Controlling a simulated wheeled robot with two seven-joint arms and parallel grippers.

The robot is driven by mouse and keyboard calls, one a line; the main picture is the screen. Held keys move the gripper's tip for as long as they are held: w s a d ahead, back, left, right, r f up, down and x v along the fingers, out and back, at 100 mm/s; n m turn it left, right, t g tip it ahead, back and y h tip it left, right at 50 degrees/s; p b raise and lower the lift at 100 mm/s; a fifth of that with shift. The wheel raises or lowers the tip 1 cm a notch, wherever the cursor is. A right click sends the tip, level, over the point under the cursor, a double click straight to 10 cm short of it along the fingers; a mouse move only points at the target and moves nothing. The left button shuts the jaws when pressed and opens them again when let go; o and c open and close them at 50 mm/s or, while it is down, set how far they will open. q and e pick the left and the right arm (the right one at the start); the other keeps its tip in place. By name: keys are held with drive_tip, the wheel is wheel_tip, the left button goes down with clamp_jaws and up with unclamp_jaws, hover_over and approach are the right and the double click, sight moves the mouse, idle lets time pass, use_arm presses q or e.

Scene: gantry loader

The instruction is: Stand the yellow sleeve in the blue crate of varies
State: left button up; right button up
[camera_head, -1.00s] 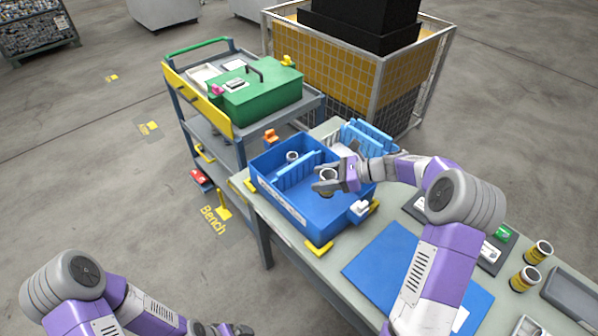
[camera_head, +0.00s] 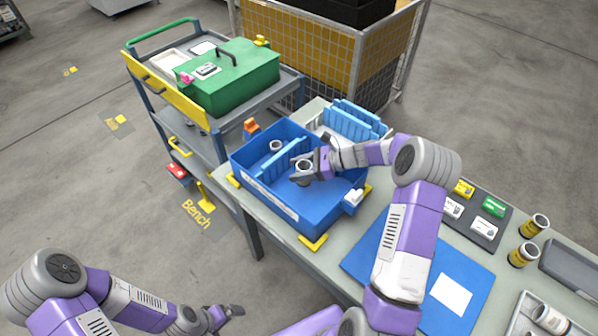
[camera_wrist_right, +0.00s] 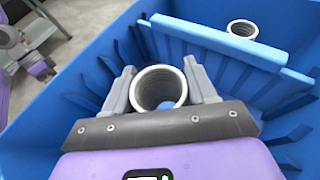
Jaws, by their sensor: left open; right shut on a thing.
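The blue crate (camera_head: 322,213) stands on the bench, with a lighter blue divider (camera_head: 284,160) across it. My right gripper (camera_head: 304,172) is shut on a sleeve (camera_head: 304,163), which is upright with its pale round open end facing up. In the right wrist view the sleeve (camera_wrist_right: 159,88) is between both fingers, over or within the crate's near compartment. Its side colour and its lower end are hidden. Another round sleeve (camera_head: 275,146) stands beyond the divider and also shows in the wrist view (camera_wrist_right: 242,29). My left gripper (camera_head: 228,313) is open and empty, low in the view.
Two yellow and black sleeves (camera_head: 535,224) (camera_head: 523,254) stand on the bench at right. A blue mat (camera_head: 456,262) lies near the crate. Light blue dividers (camera_head: 352,120) stand behind it. A cart with a green box (camera_head: 228,82) is at left.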

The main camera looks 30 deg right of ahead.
drive_tip(key=shift+w+f, duration=0.1)
drive_tip(key=shift+f, duration=0.4)
drive_tip(key=shift+f, duration=0.5)
drive_tip(key=shift+b, duration=0.3)
drive_tip(key=o, duration=1.3)
drive_tip(key=shift+f, duration=0.1)
drive_tip(key=shift+o, duration=0.2)
